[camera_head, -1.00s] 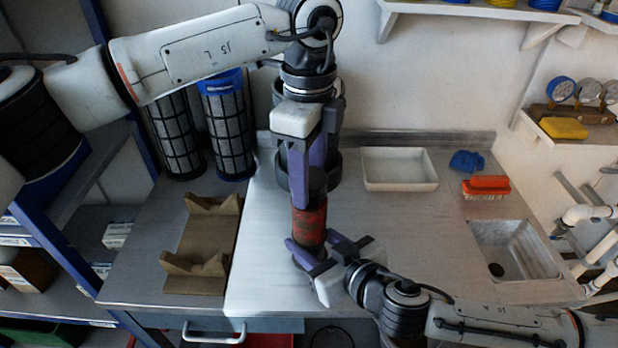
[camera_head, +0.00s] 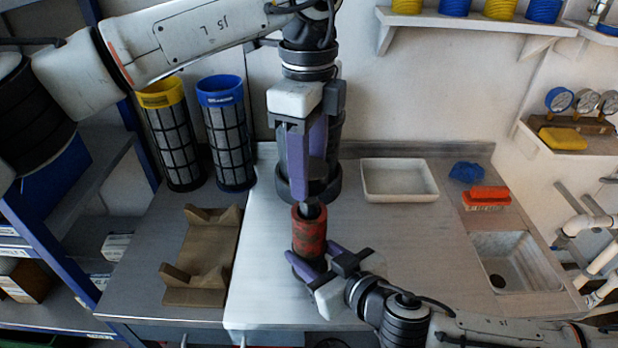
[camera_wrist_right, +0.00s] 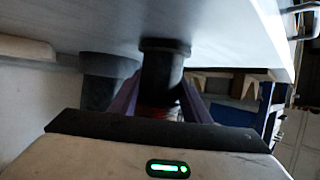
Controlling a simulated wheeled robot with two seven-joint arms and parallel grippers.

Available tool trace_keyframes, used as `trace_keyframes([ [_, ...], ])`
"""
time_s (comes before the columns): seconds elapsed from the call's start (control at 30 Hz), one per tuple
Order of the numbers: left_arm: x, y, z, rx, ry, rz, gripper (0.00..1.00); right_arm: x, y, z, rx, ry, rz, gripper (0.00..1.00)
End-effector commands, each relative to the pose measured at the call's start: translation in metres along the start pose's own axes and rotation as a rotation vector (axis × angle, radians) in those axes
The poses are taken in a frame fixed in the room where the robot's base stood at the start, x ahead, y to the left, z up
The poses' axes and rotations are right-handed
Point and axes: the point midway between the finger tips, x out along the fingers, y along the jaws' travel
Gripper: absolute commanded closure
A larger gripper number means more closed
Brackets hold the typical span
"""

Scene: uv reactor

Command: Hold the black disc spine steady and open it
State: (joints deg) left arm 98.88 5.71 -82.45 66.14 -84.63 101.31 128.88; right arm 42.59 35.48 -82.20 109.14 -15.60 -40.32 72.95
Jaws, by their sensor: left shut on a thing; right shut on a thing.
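The disc spine stands upright near the front middle of the worktop, with a worn red band (camera_head: 309,231) and a black stem (camera_head: 310,211) on top. My left gripper (camera_head: 309,197) comes down from above, its purple fingers shut on the black stem just over the band. My right gripper (camera_head: 312,269) is shut on the lower part, below the red band; its fingers hide most of that part. In the right wrist view a black flanged cylinder (camera_wrist_right: 162,72) sits between the purple fingers, with a bit of red beside it.
A dark column (camera_head: 331,150) stands behind my left gripper. A brown cradle (camera_head: 208,250) and mesh cartridges with yellow (camera_head: 172,140) and blue (camera_head: 226,135) tops are at left. A white tray (camera_head: 400,198), red brush (camera_head: 486,197) and sink (camera_head: 515,262) are at right.

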Motion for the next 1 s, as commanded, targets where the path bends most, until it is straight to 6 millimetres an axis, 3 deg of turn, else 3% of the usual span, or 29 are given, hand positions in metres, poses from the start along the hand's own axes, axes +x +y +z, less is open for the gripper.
trace_keyframes([
  [0.27, -0.009, 0.0, 0.0, 0.0, 0.0, 0.001, 0.82, 0.0, 0.0, -0.002, -0.001, 0.004, -0.001, 1.0],
  [0.3, -0.009, 0.0, 0.0, 0.0, 0.0, 0.001, 0.82, 0.0, 0.0, -0.002, -0.001, 0.004, -0.001, 0.53],
  [0.4, -0.009, 0.0, 0.0, 0.0, 0.0, 0.001, 0.82, 0.0, 0.0, -0.002, -0.001, 0.003, -0.001, 0.36],
  [0.77, -0.009, 0.0, 0.0, 0.0, 0.0, 0.001, 0.82, -0.004, 0.0, 0.0, 0.001, 0.0, 0.0, 0.35],
  [1.0, -0.009, 0.0, 0.0, 0.0, 0.0, 0.001, 0.82, -0.042, 0.0, 0.001, 0.003, -0.001, 0.0, 0.35],
])
